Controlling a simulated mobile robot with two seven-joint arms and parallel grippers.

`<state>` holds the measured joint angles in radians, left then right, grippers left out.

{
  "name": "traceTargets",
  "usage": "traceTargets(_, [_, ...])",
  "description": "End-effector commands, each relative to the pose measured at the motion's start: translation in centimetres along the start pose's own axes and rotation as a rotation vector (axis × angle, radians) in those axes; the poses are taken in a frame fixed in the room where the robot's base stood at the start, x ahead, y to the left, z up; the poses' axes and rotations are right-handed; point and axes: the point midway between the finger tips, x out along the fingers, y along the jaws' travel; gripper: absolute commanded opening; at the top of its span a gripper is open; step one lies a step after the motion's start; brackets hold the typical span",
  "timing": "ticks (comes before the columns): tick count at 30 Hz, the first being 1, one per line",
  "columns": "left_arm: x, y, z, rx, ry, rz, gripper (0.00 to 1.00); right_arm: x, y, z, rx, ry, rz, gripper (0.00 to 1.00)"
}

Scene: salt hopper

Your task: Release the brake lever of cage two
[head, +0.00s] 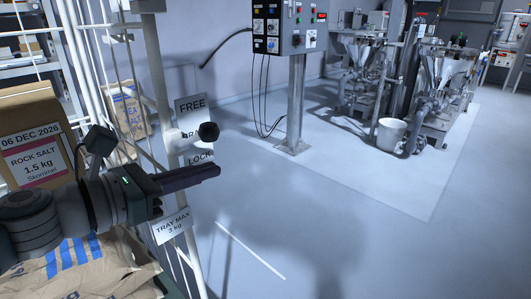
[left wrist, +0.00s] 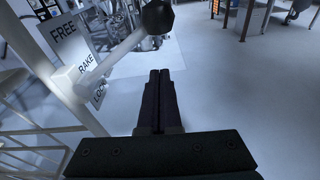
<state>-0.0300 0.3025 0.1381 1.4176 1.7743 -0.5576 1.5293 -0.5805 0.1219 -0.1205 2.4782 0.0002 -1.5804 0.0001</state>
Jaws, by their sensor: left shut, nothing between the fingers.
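The brake lever (head: 190,137) is a pale rod with a black ball knob (head: 208,131). It sticks out to the right from the cage post, tilted slightly up in the head view. A sign behind it (head: 190,105) reads FREE above and LOCK below; the lever partly covers the middle word. My left gripper (head: 217,172) is shut and empty, below the knob in the head view and apart from it. In the left wrist view the lever (left wrist: 115,55) crosses above left of my shut fingers (left wrist: 159,75), its knob (left wrist: 157,17) beyond their tips.
The white wire cage (head: 130,80) holds a rock salt bag (head: 35,150) and paper sacks (head: 85,265) close around my left arm. A tray label (head: 172,225) hangs below. A control box (head: 290,27) on a post and machines with a white bucket (head: 391,135) stand behind. Floor at right is clear.

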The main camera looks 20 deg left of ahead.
Motion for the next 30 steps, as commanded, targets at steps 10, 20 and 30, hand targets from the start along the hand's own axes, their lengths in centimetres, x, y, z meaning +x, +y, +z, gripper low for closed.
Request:
traceTargets(10, [-7.9,0.2,0.3,0.004,0.005,0.005,0.00,-1.2,0.0,-0.4,0.002,0.003,0.000,0.50])
traceTargets(20, [-9.8,0.2,0.4,0.004,0.002,0.004,0.00,-1.2,0.0,-0.4,0.002,0.003,0.000,0.50])
traceTargets(30, [-9.8,0.2,0.4,0.004,0.002,0.004,0.00,-1.2,0.0,-0.4,0.002,0.003,0.000,0.50])
